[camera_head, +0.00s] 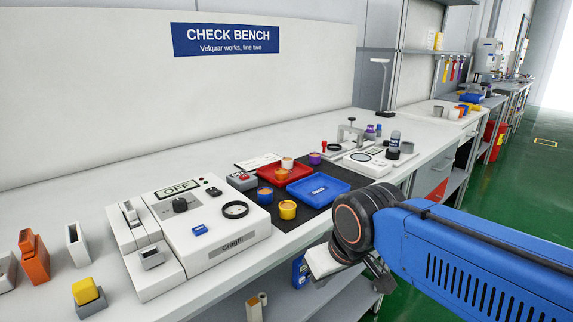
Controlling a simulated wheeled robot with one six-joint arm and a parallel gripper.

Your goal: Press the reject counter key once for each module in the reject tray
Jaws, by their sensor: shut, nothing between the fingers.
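The red tray (298,177) sits on a dark mat on the bench, with a white-topped module (287,163) and an orange-topped module (281,174) in it. A purple-topped module (315,158) stands at its back right edge; I cannot tell whether it is inside. A small grey box with a red key (244,176), apparently the reject counter, stands left of the tray; its reading is not legible. My gripper (345,272) is low in front of the bench edge, away from the key and trays. It looks shut and empty, its fingertips partly hidden.
A blue tray labelled PASS (332,194) lies beside the red one. A yellow module (287,210) and an orange one (265,195) stand on the mat. A white tester reading OFF (185,240) fills the bench to the left. Clamp and bottles stand at the back right.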

